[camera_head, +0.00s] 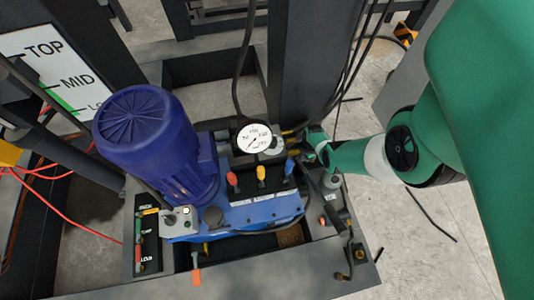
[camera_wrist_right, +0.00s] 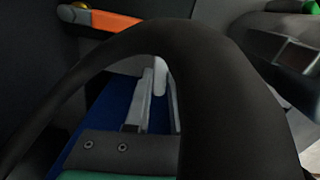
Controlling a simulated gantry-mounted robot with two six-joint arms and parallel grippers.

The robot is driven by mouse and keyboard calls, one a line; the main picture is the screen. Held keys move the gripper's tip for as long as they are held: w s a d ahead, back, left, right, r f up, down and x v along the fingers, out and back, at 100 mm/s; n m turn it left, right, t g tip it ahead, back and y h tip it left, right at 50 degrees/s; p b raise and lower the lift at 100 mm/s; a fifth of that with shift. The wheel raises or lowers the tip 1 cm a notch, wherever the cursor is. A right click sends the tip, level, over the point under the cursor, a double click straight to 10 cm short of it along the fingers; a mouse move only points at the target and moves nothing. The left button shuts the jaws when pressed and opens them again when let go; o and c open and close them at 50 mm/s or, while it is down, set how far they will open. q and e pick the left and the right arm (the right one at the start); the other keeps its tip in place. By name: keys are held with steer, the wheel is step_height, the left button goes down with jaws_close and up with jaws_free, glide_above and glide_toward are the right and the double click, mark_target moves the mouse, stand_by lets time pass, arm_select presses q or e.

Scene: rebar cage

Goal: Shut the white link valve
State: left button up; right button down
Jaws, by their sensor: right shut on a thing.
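My right gripper (camera_wrist_right: 155,88) is shut on a narrow white piece (camera_wrist_right: 159,76), which looks like the handle of the white link valve. A thick dark curved band crosses the front of the wrist view and hides most of the fingers and the valve body. In the head view my right arm comes in from the right, and its gripper end (camera_head: 316,143) is beside the blue power unit, just right of the round white gauge (camera_head: 254,138). The valve cannot be made out there. My left gripper is not in view.
The blue motor (camera_head: 146,135) stands left of the gauge. Red (camera_head: 232,180), yellow (camera_head: 261,173) and blue (camera_head: 289,167) levers stand in front of it. Dark hoses hang near my right gripper. An orange handle (camera_wrist_right: 112,21) is at upper left in the wrist view.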

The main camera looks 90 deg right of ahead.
steer(key=shift+w+d+m, duration=0.1)
steer(key=shift+d+m, duration=0.2)
steer(key=shift+m, duration=0.6)
steer(key=c, duration=0.8)
jaws_free()
steer(key=shift+o, duration=0.2)
steer(key=shift+r, duration=0.1)
step_height(320, 180, up, 11)
steer(key=p, duration=1.1)
steer(key=shift+r, duration=0.2)
